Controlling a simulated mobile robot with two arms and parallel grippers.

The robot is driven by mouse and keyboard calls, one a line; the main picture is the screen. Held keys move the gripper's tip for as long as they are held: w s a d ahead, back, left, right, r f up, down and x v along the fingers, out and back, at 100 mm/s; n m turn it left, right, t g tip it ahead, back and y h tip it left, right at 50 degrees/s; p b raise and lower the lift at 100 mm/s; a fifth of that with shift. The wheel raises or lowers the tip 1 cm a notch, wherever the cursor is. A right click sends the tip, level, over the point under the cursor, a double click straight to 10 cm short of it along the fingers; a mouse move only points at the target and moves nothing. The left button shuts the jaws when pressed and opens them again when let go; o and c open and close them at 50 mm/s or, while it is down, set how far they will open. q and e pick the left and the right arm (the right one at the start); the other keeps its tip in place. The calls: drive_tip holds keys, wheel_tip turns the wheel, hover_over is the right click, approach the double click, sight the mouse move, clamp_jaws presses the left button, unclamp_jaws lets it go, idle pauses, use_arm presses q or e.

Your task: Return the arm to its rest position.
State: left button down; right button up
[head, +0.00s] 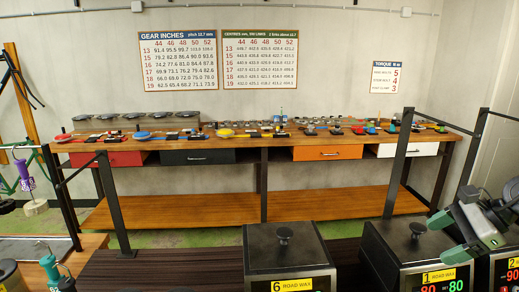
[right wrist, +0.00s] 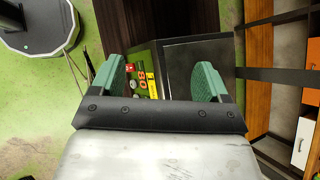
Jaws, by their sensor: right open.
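My right gripper (head: 472,228) is at the right edge of the head view, above and in front of the wax pots. In the right wrist view its two green fingers (right wrist: 160,84) stand wide apart. Nothing is held between them. Past the fingers, the right wrist view shows a dark pot top with a yellow label and a lit display (right wrist: 142,82). My left gripper is not in the head view.
Wax pot 6 (head: 285,258) stands in front at the centre, and wax pot 1 (head: 413,255) at the right. A further pot (head: 505,272) is partly cut off. Dark posts (head: 399,165) rise nearby. A long wooden workbench (head: 265,140) with many small parts lines the wall.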

drive_tip(key=a+f+m+t+y, duration=0.2)
drive_tip(key=a+m+t+y, duration=0.75)
drive_tip(key=a+m, duration=0.8)
drive_tip(key=s+d+f+m+h, duration=0.2)
drive_tip(key=s+f+m+h, duration=0.3)
drive_tip(key=f+m+h, duration=0.6)
drive_tip(key=s+d+f+m+h, duration=0.1)
drive_tip(key=s+f+m+h, duration=0.5)
drive_tip(key=m, duration=0.9)
drive_tip(key=s+a+f+m+g, duration=0.1)
drive_tip(key=s+f+m+g, duration=0.35)
drive_tip(key=s, duration=0.45)
drive_tip(key=s+a+f+m+g, duration=0.25)
drive_tip(key=s+f+g, duration=0.2)
drive_tip(key=s, duration=0.35)
wheel_tip(320, 180, down, 26)
drive_tip(key=s+g, duration=0.2)
drive_tip(key=s+d+f, duration=0.1)
drive_tip(key=s+f, duration=0.6)
drive_tip(key=s+d+f+g, duration=0.1)
drive_tip(key=s+d+f, duration=0.1)
drive_tip(key=s+f, duration=0.6)
drive_tip(key=shift+s+d, duration=0.2)
drive_tip(key=shift+d, duration=0.1)
